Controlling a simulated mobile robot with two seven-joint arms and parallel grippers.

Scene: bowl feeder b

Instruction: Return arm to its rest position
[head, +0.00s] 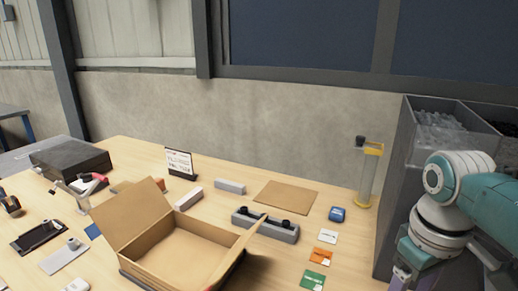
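My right arm (462,200), teal and white, comes in from the right edge. It is bent in front of the grey bin unit beyond the right end of the table. Its lower end runs down toward the bottom edge, and the fingers of my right gripper cannot be made out. Whether it holds anything is hidden. My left arm and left gripper are not in view.
The wooden table (338,253) holds an open cardboard box (185,251), a grey block with black knobs (266,226), coloured cards (322,256) and a brown board (285,197). A clear tube stand (366,180) stands near the tall grey bin unit (397,165).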

